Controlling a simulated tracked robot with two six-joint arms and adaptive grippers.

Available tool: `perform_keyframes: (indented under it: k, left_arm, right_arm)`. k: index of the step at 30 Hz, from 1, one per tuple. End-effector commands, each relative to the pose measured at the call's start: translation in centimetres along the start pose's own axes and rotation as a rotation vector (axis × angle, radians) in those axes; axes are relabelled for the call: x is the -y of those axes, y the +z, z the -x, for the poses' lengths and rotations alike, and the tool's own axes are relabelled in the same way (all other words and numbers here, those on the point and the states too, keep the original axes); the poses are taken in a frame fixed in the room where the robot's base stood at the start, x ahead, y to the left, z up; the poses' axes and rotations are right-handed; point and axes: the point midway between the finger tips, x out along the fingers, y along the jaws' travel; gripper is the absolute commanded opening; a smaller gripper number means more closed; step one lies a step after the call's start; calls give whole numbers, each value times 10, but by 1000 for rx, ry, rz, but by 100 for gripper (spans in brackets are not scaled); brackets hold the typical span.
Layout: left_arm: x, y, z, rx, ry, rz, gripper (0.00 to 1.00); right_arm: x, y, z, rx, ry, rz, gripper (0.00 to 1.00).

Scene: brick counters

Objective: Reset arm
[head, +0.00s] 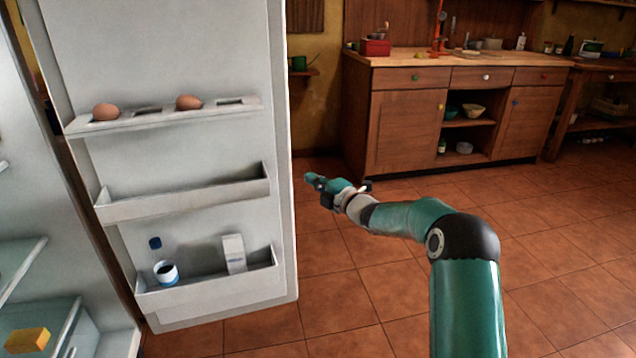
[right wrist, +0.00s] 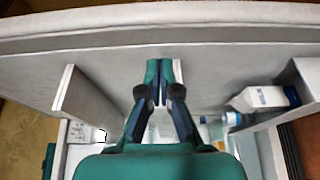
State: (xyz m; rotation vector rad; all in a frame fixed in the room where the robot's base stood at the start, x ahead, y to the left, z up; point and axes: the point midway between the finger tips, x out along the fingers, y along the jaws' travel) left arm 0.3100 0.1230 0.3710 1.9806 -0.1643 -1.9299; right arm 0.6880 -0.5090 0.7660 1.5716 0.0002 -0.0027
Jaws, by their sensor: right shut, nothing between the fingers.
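My right gripper (head: 310,179) is at the end of the teal arm, just right of the open fridge door's edge in the head view. In the right wrist view its fingers (right wrist: 158,76) are together with nothing between them. The open fridge door (head: 180,60) fills the left of the head view. My left gripper is not in view.
The door's egg rack (head: 215,109) holds two eggs. The low door shelf (head: 215,287) holds a white carton (head: 234,254) and a blue-capped bottle (head: 156,243). A yellow block (head: 27,341) lies in the fridge. A wooden counter (head: 405,120) stands behind; tiled floor between is clear.

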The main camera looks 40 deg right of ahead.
Motion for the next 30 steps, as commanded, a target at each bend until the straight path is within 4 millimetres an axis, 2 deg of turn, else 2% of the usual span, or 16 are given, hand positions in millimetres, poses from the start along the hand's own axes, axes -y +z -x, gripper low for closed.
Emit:
perform_keyframes:
  k: [3, 9, 11, 14, 17, 23, 26, 30]
  left_arm:
    - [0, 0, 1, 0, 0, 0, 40]
    - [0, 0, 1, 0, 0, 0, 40]
    - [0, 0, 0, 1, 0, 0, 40]
    - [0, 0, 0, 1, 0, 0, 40]
    - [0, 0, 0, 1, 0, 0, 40]
    - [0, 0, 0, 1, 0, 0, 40]
    - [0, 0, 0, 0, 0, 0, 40]
    - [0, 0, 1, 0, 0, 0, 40]
  right_arm:
    - [0, 4, 9, 0, 0, 1, 0]
    - [2, 3, 11, -3, -4, -8, 0]
    - [8, -1, 10, -4, -13, -31, 0]
    - [28, -14, 8, -7, -47, -115, 0]
    - [63, -37, 6, -3, -113, -261, 0]
    - [157, -108, 19, 41, -319, -648, 0]
    - [202, -147, 36, 87, -439, -834, 0]
    - [260, -201, 72, 181, -613, -1065, 0]
